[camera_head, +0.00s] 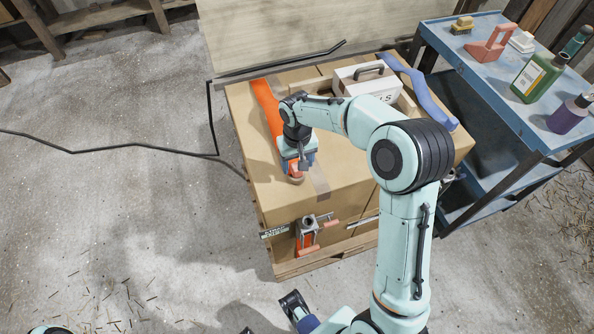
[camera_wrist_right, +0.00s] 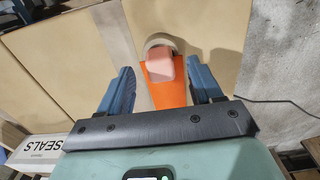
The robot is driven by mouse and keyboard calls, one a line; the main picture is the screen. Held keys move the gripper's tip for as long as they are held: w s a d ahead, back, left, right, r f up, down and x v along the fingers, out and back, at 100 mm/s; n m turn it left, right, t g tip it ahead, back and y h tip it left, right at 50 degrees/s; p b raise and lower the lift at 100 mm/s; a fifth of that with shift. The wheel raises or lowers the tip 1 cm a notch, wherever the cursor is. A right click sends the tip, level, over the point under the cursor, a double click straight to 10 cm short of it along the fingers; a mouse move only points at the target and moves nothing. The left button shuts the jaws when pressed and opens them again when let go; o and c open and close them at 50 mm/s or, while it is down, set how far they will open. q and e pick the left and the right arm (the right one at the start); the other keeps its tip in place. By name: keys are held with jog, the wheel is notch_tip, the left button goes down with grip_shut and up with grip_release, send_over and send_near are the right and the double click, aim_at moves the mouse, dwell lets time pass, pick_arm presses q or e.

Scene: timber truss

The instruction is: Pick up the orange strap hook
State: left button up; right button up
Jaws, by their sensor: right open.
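An orange strap (camera_head: 266,105) lies over the top of the cardboard boxes and runs toward their front edge. Its hook end (camera_head: 297,179) shows as a pinkish block with a pale ring just below my right gripper (camera_head: 299,162). In the right wrist view, the hook end (camera_wrist_right: 165,67) and the strap (camera_wrist_right: 164,95) lie between the two blue fingers of my right gripper (camera_wrist_right: 160,70). The fingers are open, with a gap on each side of the strap. I cannot tell the exact height of the fingers above the box.
The cardboard boxes (camera_head: 340,215) carry a white SEALS case (camera_head: 367,80) and a blue strap (camera_head: 425,92). A clamp with orange handles (camera_head: 307,236) sits on the front face. A blue cart (camera_head: 470,55) with bottles stands at right. Black cable (camera_head: 120,147) lies left on open floor.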

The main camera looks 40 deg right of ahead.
jog(key=shift+f, duration=1.45)
jog(key=c, duration=1.2)
jog(key=shift+r, duration=0.2)
